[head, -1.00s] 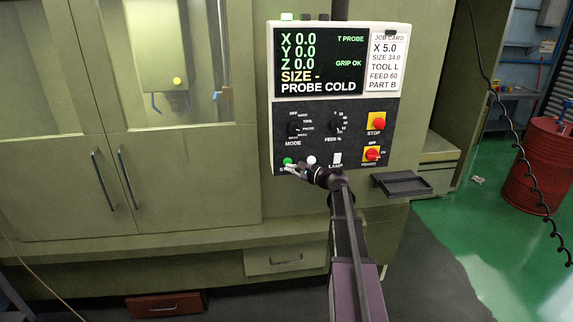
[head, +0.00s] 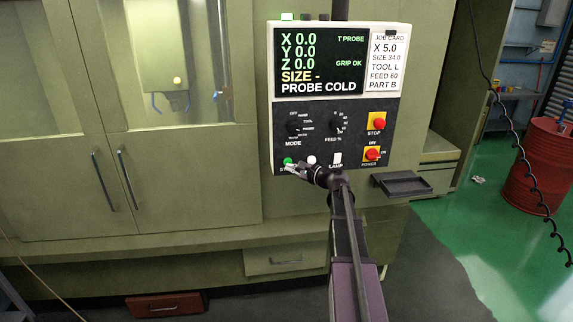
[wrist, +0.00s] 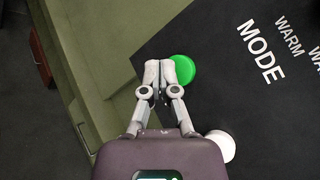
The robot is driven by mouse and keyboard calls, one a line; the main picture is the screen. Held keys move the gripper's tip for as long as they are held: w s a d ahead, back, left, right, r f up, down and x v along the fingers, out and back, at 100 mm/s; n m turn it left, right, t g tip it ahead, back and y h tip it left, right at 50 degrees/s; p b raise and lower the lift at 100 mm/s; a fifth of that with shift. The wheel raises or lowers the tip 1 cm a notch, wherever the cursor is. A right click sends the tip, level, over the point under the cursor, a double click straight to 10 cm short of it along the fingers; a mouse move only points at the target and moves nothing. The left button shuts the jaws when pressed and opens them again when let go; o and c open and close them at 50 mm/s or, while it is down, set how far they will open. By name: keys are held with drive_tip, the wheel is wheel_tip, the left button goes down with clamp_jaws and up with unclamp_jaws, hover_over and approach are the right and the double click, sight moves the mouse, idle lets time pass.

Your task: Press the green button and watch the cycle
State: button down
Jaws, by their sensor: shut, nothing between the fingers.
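The green button (head: 287,161) is at the lower left of the dark control panel (head: 350,115). In the wrist view the round green button (wrist: 184,69) shows beside my fingertips, partly covered by them. My gripper (head: 290,167) is shut and empty, its fingertips at the button's lower edge in the head view; I cannot tell whether they touch it. The fingers also show together in the wrist view (wrist: 167,66). The screen (head: 320,62) reads X, Y and Z 0.0, SIZE -, PROBE COLD, T PROBE and GRIP OK.
A white button (head: 311,160) is just right of the green one. MODE (head: 294,127) and FEED (head: 336,125) knobs, STOP (head: 376,122) and POWER (head: 372,153) are on the panel. A small dark tray (head: 402,184) juts out at right. The machine doors (head: 60,185) are closed.

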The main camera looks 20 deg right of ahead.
drive_tip(key=shift+w+d+r, duration=0.1)
drive_tip(key=shift+w+d, duration=0.05)
drive_tip(key=shift+w, duration=0.35)
drive_tip(key=shift+w+d+r, duration=0.1)
drive_tip(key=shift+w+d, duration=0.05)
drive_tip(key=shift+w, duration=0.35)
idle(2.4)
drive_tip(key=shift+s+f, duration=0.1)
drive_tip(key=shift+s+a+f, duration=0.15)
drive_tip(key=shift+s+f, duration=0.05)
drive_tip(key=shift+s, duration=0.2)
drive_tip(key=shift+s+a, duration=0.1)
drive_tip(key=shift+s, duration=0.3)
